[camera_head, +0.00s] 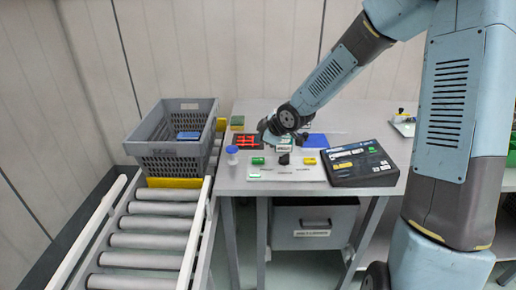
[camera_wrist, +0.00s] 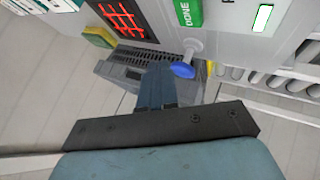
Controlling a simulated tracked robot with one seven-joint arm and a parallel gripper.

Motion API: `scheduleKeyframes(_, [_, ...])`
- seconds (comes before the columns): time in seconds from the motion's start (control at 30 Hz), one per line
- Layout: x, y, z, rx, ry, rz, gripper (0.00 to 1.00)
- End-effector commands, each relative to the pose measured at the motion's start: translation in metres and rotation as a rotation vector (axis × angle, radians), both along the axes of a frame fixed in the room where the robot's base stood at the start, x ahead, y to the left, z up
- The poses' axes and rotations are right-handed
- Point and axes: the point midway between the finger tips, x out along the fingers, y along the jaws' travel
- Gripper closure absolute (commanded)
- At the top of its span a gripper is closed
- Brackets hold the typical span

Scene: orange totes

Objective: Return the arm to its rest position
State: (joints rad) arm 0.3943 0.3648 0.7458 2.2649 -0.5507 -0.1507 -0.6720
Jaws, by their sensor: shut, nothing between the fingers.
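My arm reaches in from the upper right in the head view, over the grey table (camera_head: 380,115). Its dark wrist end (camera_head: 285,118) is above the small items on the table's left half. In the wrist view my gripper (camera_wrist: 157,70) is shut with nothing between the fingers. The fingers show beyond the dark palm bar (camera_wrist: 160,125). The fingertips are hard to make out in the head view.
A grey crate (camera_head: 170,160) holding a blue item (camera_head: 188,135) sits on a roller conveyor (camera_head: 150,225) left of the table. A black panel (camera_head: 360,165) lies right of the wrist. A red grid display (camera_head: 247,141) and green block (camera_head: 257,160) are nearby. A drawer (camera_head: 315,222) is below.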

Motion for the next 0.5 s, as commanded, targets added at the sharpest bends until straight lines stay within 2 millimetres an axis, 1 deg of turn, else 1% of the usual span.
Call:
scheduleKeyframes(0.07, [-0.002, -0.005, 0.004, -0.015, 0.005, -0.020, 1.00])
scheduleKeyframes(0.17, [-0.009, -0.019, 0.012, -0.049, 0.024, -0.075, 1.00])
scheduleKeyframes(0.37, [-0.031, -0.059, 0.039, -0.117, 0.074, -0.252, 1.00])
scheduleKeyframes(0.5, [-0.051, -0.086, 0.063, -0.141, 0.103, -0.388, 1.00])
